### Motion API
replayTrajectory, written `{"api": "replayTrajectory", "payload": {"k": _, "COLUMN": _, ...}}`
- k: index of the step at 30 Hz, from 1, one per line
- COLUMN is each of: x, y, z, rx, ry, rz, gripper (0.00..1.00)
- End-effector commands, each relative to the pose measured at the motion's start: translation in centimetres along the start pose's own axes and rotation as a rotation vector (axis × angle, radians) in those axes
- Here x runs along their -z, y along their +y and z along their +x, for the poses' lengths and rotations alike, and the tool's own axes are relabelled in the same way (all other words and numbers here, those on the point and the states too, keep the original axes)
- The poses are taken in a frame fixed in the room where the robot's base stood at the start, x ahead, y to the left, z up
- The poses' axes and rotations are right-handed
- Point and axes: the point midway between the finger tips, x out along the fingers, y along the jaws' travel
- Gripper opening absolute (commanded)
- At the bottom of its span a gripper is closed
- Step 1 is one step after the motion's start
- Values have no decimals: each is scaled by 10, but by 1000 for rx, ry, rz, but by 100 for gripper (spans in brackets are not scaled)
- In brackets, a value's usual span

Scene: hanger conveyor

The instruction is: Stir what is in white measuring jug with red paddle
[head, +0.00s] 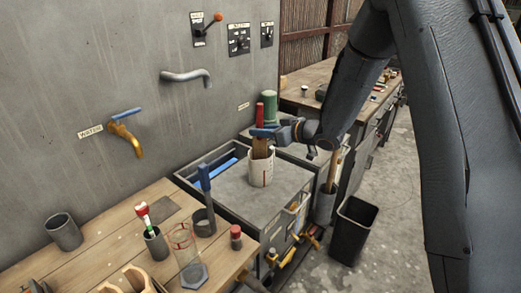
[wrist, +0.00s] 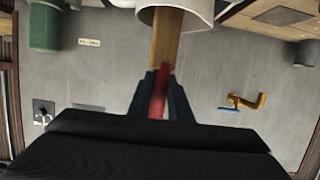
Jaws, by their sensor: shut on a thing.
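The white measuring jug (head: 260,170) stands upright on the grey top of the unit in the middle of the head view. Its rim end also shows at the top of the wrist view (wrist: 196,10). The red paddle (head: 260,111) has a red handle and a brown wooden lower part. My gripper (head: 268,132) is shut on the red handle, above the jug's mouth. In the wrist view my gripper (wrist: 160,88) has a finger on each side of the paddle (wrist: 165,42). The paddle's lower end is inside the jug and hidden, as are the contents.
A blue-handled tool stands in a grey cup (head: 203,222) left of the jug. A clear glass cylinder (head: 187,256) and a red-capped jar (head: 236,238) stand on the wooden bench. A green canister (head: 269,106) is behind the jug. A black bin (head: 353,231) stands on the floor.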

Motion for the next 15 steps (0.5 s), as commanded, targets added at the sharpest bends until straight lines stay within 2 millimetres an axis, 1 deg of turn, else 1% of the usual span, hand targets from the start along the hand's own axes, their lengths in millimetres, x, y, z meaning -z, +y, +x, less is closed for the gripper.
{"api": "replayTrajectory", "payload": {"k": 1, "x": 7, "y": 0, "z": -2, "rx": 0, "ry": 1, "rz": -1, "gripper": 0}}
{"api": "replayTrajectory", "payload": {"k": 15, "x": 47, "y": -1, "z": -15, "rx": 1, "ry": 1, "rz": -1, "gripper": 0}}
